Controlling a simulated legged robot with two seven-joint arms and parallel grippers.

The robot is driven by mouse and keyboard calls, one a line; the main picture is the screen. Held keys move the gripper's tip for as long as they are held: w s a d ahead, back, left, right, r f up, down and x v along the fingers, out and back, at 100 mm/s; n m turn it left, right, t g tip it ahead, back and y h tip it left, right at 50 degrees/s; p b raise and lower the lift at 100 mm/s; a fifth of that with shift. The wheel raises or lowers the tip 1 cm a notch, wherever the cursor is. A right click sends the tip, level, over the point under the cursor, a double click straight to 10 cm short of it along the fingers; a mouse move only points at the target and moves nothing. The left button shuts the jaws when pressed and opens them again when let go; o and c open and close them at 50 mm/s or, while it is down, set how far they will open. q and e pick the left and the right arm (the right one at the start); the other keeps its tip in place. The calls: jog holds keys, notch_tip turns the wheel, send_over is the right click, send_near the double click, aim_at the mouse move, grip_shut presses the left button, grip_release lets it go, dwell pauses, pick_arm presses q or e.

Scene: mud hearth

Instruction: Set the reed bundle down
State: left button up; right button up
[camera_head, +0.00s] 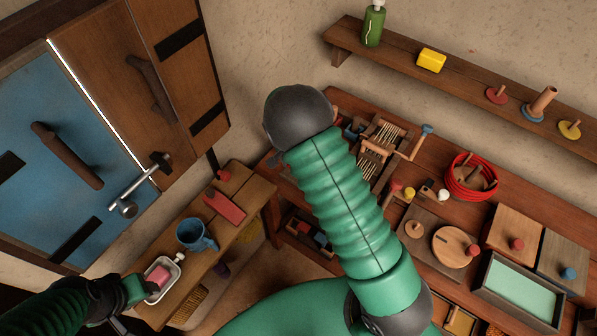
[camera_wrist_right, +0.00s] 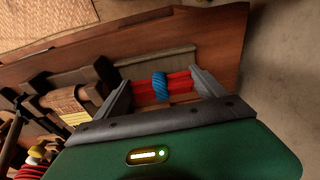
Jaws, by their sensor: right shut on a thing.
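The reed bundle (camera_wrist_right: 179,87) shows in the right wrist view as red rods with a blue band around the middle. My right gripper (camera_wrist_right: 162,82) is shut on it, one finger at each end. A brown wooden surface lies behind the bundle; I cannot tell whether the bundle touches it. In the head view my own right arm hides the right gripper and the bundle. My left gripper (camera_head: 136,289) is at the lower left, beside a white dish (camera_head: 165,288) with a pink block in it. Its fingers are too unclear to tell their state.
The workbench (camera_head: 470,141) carries wooden devices, a red coil (camera_head: 468,181) and a green-lined tray (camera_head: 519,290). A shelf (camera_head: 465,84) runs above it. A low bench (camera_head: 250,190) at left holds a blue mug (camera_head: 193,234). A blue-and-wood door stands far left.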

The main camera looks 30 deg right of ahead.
jog(key=shift+s+d+f, duration=0.1)
jog(key=shift+s+f, duration=0.05)
jog(key=shift+f, duration=0.5)
jog(key=shift+s+f, duration=0.15)
jog(key=shift+f, duration=0.45)
jog(key=shift+w+d+f, duration=0.2)
jog(key=shift+d+f, duration=0.05)
jog(key=shift+f, duration=0.1)
jog(key=o, duration=1.3)
pick_arm(q)
jog(key=shift+s+d+r, duration=0.25)
jog(key=shift+r, duration=0.05)
pick_arm(e)
jog(key=shift+a+r, duration=0.1)
jog(key=shift+a, duration=0.05)
pick_arm(q)
jog(key=shift+a, duration=0.1)
pick_arm(e)
jog(key=shift+a+r, duration=0.1)
